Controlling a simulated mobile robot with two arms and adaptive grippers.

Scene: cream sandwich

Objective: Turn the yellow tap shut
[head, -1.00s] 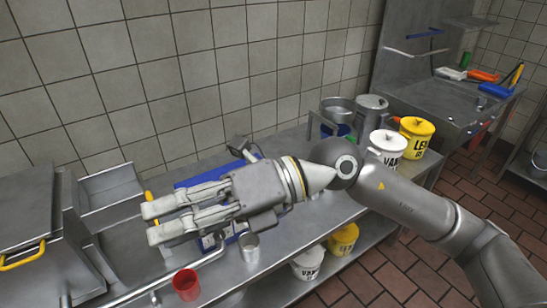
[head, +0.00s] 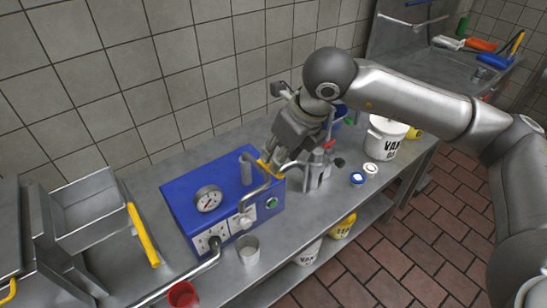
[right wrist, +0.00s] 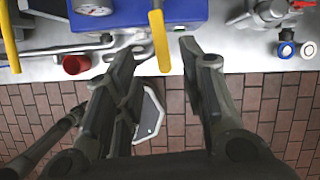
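The yellow tap handle (head: 264,164) sits by the blue box (head: 180,196), partly hidden by my right gripper (head: 276,166) in the head view. In the right wrist view the yellow tap handle (right wrist: 159,38) is a long bar pointing down toward me. My right gripper (right wrist: 157,52) is open, with one finger on each side of the bar and gaps visible on both sides. My left gripper is not in view.
The blue box carries a round gauge (head: 209,199) and a pipe. A steel cup (head: 248,249) and a red cup (head: 183,294) stand in front. A yellow-handled basket (head: 85,208) is at left. White and blue lids (head: 358,179) and a white bucket (head: 383,140) are at right.

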